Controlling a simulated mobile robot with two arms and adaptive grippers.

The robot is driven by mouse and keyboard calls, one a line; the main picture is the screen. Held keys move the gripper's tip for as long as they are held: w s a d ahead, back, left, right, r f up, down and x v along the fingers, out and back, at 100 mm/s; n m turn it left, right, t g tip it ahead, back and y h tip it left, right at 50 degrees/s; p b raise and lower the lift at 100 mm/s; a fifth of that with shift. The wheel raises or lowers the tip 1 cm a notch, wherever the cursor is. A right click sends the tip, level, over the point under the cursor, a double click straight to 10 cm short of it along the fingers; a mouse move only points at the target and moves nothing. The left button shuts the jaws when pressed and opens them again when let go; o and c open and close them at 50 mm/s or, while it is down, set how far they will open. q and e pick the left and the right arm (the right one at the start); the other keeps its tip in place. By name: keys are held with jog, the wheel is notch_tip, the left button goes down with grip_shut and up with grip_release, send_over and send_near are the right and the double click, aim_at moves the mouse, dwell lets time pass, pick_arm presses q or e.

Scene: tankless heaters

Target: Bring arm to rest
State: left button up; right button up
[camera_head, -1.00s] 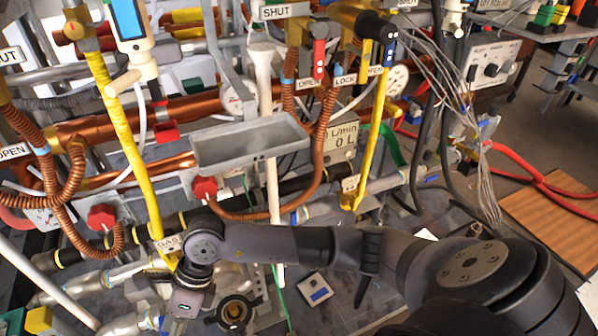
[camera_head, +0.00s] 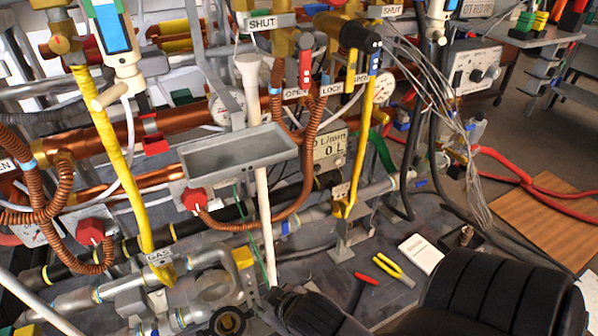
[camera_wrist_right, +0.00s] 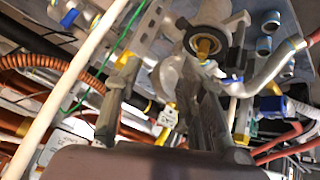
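My right arm (camera_head: 490,310) comes in at the bottom right of the head view, its dark links low over the bench. Pipes, a brass fitting (camera_wrist_right: 206,46) and a white tag (camera_wrist_right: 168,115) show beyond the fingers. My left gripper is in neither view.
Dense copper pipes (camera_head: 100,135), a grey trough (camera_head: 240,148) and a white upright pipe (camera_head: 265,220) fill the left and middle. Pliers (camera_head: 395,270) and a white booklet (camera_head: 420,253) lie on the bench near my arm. Loose grey wires (camera_head: 440,110) hang at right.

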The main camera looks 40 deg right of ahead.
jog(key=s+f+g+y, duration=0.1)
jog(key=s+f+g, duration=0.2)
jog(key=s, duration=0.6)
jog(key=shift+a+f+m+g, duration=0.15)
jog(key=shift+a+m+g, duration=0.25)
jog(key=shift+g, duration=0.1)
